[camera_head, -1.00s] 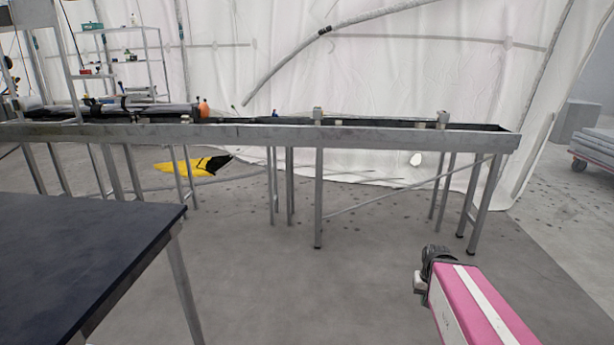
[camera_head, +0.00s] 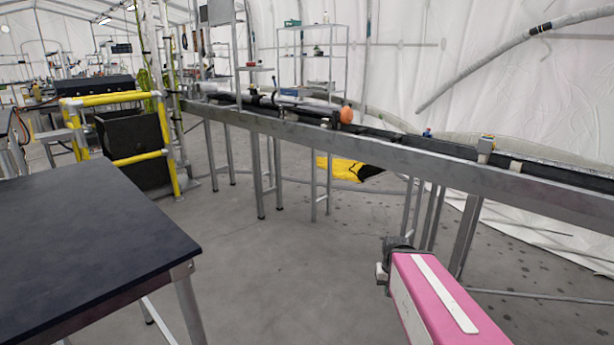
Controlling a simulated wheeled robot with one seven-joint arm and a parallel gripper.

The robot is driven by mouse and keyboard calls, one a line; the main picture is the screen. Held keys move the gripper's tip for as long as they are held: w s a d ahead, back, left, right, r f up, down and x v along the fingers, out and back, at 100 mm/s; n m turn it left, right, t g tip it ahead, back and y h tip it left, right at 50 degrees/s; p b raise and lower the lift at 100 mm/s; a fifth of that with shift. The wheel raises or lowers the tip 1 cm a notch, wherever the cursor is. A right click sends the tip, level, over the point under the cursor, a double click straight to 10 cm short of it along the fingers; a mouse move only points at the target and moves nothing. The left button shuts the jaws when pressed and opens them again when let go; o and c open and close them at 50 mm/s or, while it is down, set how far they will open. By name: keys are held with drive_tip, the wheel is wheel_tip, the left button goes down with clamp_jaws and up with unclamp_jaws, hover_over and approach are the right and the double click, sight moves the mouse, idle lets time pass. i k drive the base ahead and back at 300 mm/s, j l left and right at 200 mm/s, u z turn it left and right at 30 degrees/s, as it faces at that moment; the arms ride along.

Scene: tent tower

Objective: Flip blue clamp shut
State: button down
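A small blue thing (camera_head: 427,133) sits on the far rim of the long metal trough, right of an orange ball-like object. It may be the blue clamp, but it is too small to tell its shape or whether it is open. My pink and white arm reaches up from the bottom right, on the near side of the trough. Its dark end (camera_head: 395,250) shows below the trough in the picture, well apart from the blue thing. No fingers can be made out there.
The long metal trough (camera_head: 390,165) runs across the view on legs. The orange object (camera_head: 346,115) and dark tubes lie along it. A dark table (camera_head: 80,240) stands at the near left, with yellow railings (camera_head: 140,158) behind it. Grey floor between table and trough is clear.

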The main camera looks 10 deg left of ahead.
sight(274, 78)
drive_tip(key=i+j+u, duration=0.1)
drive_tip(key=i+u, duration=0.3)
drive_tip(key=i, duration=0.35)
drive_tip(key=i+l+u, duration=0.1)
drive_tip(key=i+u, duration=0.25)
drive_tip(key=i, duration=0.35)
